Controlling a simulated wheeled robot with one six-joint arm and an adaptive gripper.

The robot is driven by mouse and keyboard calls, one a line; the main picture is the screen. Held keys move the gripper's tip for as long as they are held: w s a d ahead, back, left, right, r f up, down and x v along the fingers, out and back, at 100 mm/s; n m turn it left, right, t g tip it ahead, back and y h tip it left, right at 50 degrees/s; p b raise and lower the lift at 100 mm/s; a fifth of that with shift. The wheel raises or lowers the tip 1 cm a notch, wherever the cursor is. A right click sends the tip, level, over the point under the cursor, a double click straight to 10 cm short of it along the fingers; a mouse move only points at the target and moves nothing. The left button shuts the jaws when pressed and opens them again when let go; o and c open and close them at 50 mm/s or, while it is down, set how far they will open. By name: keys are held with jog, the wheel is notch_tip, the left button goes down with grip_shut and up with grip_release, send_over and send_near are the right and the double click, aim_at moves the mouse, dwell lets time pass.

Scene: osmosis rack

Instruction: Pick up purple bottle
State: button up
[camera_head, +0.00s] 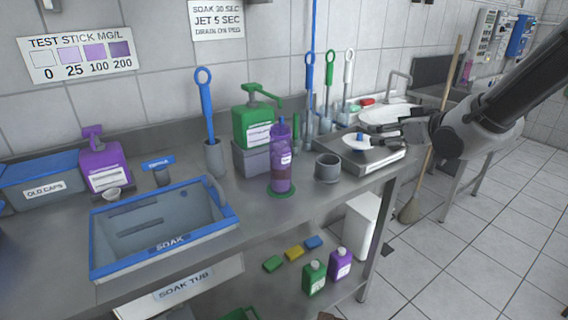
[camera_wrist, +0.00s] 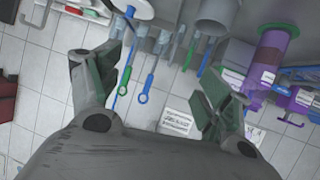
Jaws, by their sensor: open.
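A tall purple bottle (camera_head: 281,172) with a pale label stands upright on a green ring on the steel bench, right of the soak tub. In the wrist view, which looks upside down, it shows at the upper right (camera_wrist: 268,58). A purple pump jug (camera_head: 103,168) stands at the back left, and a smaller purple bottle (camera_head: 340,264) stands on the lower shelf. My gripper (camera_head: 392,128) is open and empty, above the right end of the bench, to the right of the tall bottle and apart from it. Its spread fingers show in the wrist view (camera_wrist: 165,65).
A grey cup (camera_head: 328,168) and a scale with a white dish (camera_head: 362,142) stand between the tall bottle and my gripper. A green pump jug (camera_head: 253,126) and upright brushes (camera_head: 309,92) stand behind. The blue-rimmed soak tub (camera_head: 160,247) is left. Open floor lies right.

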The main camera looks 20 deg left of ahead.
jog(key=s+a+f+n+g+y, duration=0.1)
jog(key=a+f+y, duration=0.1)
jog(key=a, duration=0.4)
jog(key=s+a+f+n+y, duration=0.1)
jog(key=s+a+n+y, duration=0.15)
jog(key=a, duration=0.35)
jog(key=g+y, duration=0.1)
jog(key=y, duration=0.3)
send_near(289, 146)
jog(key=w+a, duration=0.3)
jog(key=shift+n+g, duration=0.3)
jog(key=shift+n, duration=0.15)
jog(key=x, duration=0.8)
jog(key=shift+s+a, duration=0.3)
jog(key=shift+a, duration=0.2)
jog(key=c, duration=1.1)
